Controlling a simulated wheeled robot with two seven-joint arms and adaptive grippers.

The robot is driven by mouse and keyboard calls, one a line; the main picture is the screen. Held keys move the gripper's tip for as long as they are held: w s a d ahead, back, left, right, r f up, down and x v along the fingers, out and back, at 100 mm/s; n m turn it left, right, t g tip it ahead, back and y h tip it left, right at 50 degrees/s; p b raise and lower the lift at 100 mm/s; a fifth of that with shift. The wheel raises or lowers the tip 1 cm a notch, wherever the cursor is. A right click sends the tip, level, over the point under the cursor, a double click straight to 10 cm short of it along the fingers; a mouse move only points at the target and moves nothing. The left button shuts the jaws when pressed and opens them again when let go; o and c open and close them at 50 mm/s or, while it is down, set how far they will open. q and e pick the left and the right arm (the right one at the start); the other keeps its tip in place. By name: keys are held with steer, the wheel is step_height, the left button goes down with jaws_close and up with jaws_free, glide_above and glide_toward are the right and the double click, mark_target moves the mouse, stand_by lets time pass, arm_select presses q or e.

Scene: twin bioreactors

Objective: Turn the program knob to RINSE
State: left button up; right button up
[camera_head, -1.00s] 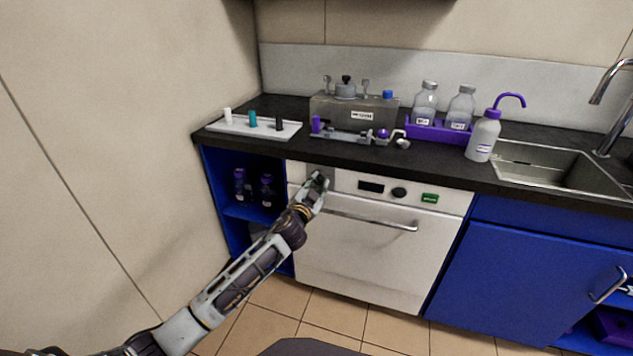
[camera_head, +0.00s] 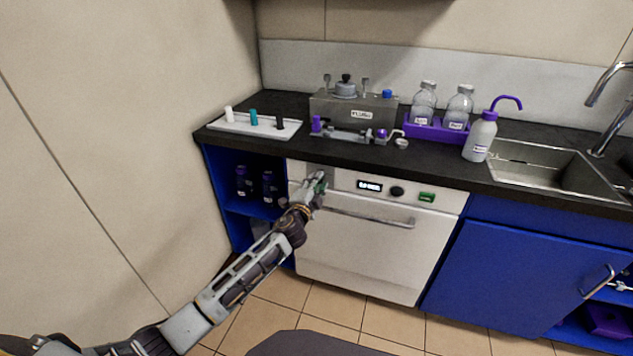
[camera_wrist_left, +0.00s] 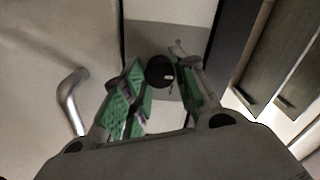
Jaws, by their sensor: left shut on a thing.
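The white dishwasher front (camera_head: 360,245) is under the counter. Its control strip has a display (camera_head: 369,186) lit with small text I cannot read, a round black knob (camera_head: 397,191) and a green button or label (camera_head: 427,197). My left gripper (camera_head: 318,186) is at the strip's left end and hides part of a grey plate there. In the left wrist view a small black knob (camera_wrist_left: 160,72) with a pale mark sits between the green-padded fingers of my left gripper (camera_wrist_left: 168,84), which is shut on it. No RINSE marking is readable. My right gripper is out of view.
The dishwasher's bar handle (camera_head: 372,214) runs just below the strip and shows in the wrist view (camera_wrist_left: 70,100). Bottles in a purple rack (camera_head: 437,132), a white tray (camera_head: 240,127) and a sink (camera_head: 555,172) are on the counter above.

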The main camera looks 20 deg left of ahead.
arm_select(q)
steer(key=shift+m, duration=0.3)
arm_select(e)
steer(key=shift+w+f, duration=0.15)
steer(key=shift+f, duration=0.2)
arm_select(q)
steer(key=o, duration=1.1)
steer(key=shift+c, duration=0.2)
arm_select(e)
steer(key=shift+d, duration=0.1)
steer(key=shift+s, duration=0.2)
arm_select(q)
steer(key=shift+s, duration=0.1)
steer(key=s, duration=1.1)
steer(key=shift+s+a, duration=0.2)
steer(key=shift+s, duration=0.2)
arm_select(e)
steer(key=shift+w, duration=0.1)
